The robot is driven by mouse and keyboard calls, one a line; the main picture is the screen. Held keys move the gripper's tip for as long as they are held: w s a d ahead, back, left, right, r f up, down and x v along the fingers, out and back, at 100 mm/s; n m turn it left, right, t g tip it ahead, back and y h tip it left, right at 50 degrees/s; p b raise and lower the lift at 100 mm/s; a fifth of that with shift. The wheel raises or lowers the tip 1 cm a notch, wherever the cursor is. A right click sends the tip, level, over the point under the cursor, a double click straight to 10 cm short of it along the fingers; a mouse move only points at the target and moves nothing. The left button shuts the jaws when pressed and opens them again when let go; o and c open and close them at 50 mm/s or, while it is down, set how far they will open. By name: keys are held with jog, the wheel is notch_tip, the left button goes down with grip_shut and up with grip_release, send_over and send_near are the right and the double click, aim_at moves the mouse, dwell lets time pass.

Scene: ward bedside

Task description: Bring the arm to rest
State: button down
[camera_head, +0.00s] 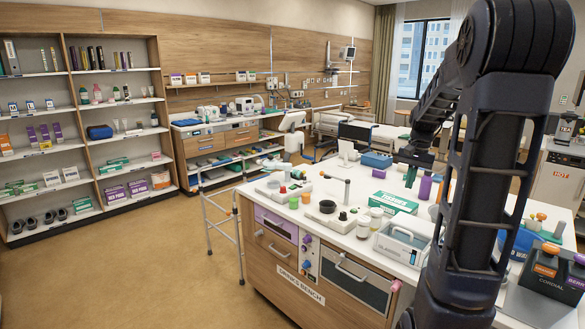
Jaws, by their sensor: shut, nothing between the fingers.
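My arm (478,160) rises large and dark on the right, bends at the top, and reaches forward and down over the white counter (345,171). My gripper (411,178) is at its far end, pointing down above the counter, small in view. It is shut and holds nothing. A purple cylinder (425,188) stands just right of the fingers. I cannot tell whether the fingers touch anything below.
Shelves (85,125) line the left wall. The floor (130,270) between is clear.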

jog(key=s+a+r+n+t, duration=0.1)
jog(key=s+a, duration=0.4)
jog(key=s, duration=0.6)
jog(key=s+a+r+n+t+h, duration=0.1)
jog(key=s+a+n+t, duration=0.3)
jog(key=s, duration=0.8)
jog(key=shift+a+n, duration=0.6)
jog(key=shift+a, duration=0.6)
